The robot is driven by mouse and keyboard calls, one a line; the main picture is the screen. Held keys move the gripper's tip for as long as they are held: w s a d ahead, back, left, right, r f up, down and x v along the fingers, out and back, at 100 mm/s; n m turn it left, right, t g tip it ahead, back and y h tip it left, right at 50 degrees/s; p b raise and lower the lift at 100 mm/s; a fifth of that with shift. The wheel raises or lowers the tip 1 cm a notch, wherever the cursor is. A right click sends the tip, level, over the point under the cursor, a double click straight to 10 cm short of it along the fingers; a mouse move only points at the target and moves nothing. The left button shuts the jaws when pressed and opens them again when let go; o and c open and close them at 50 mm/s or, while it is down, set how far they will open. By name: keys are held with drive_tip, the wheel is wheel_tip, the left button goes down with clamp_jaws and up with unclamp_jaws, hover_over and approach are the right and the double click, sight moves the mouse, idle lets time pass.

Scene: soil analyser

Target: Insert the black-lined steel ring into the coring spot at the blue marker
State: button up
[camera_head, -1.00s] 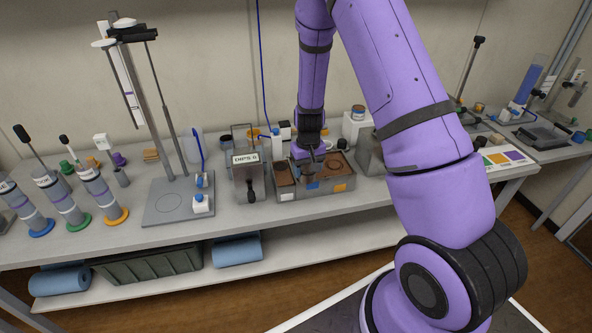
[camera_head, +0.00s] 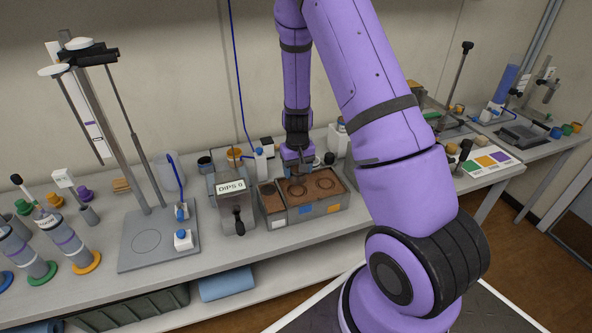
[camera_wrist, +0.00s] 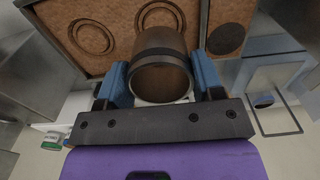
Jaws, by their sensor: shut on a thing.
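My gripper (camera_wrist: 162,80) has blue-padded fingers shut on the sides of a ring (camera_wrist: 160,78), a brownish metal cylinder with a dark band around it. In the wrist view the ring is in front of the soil tray (camera_wrist: 122,12); I cannot tell whether it touches the soil. The tray also shows in the head view, with my gripper (camera_head: 297,168) over its back part. A blue marker (camera_head: 306,210) is on the tray's front wall, left of an orange marker (camera_head: 333,208). Circular marks (camera_wrist: 92,37) show in the soil. The held ring is not clear in the head view.
A box labelled DIPS 0 (camera_head: 231,188) stands close to the tray's left. Farther left is a tall stand on a grey base plate (camera_head: 150,240). A colour card (camera_head: 490,162) lies to the right, beyond my arm.

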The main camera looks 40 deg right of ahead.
idle(0.3)
hover_over(297, 190)
drive_tip(key=shift+s+f, duration=0.15)
drive_tip(key=shift+f, duration=1.95)
drive_tip(key=shift+f, duration=0.65)
drive_tip(key=o, duration=1)
drive_tip(key=shift+c, duration=0.2)
drive_tip(key=shift+r, duration=0.1)
wheel_tip(297, 190, up, 11)
drive_tip(key=shift+f, duration=0.2)
